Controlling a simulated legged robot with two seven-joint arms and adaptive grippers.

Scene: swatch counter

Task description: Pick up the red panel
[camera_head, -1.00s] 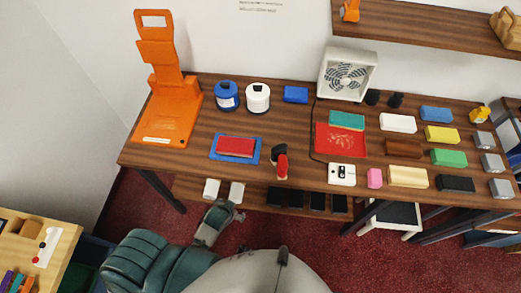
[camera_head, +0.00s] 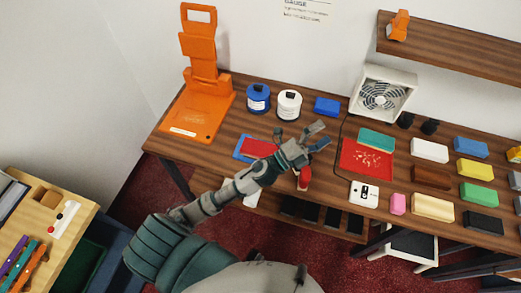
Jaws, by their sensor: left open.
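The red panel (camera_head: 257,149) lies flat on a blue mat (camera_head: 239,154) on the wooden counter, left of centre. My left arm reaches in from the lower left and covers the right part of the panel and mat. My left gripper (camera_head: 304,134) is open and empty. In the picture its fingers spread to the right of the panel, above the counter; how high it is I cannot tell. My right gripper does not show.
A red-and-black object (camera_head: 304,178) stands just below my left gripper. A red tray (camera_head: 352,158) with a teal block (camera_head: 377,138) lies to the right. Blue (camera_head: 258,98) and white (camera_head: 289,103) jars, a blue block (camera_head: 327,106) and a fan (camera_head: 382,92) stand behind. An orange stand (camera_head: 196,115) is at left.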

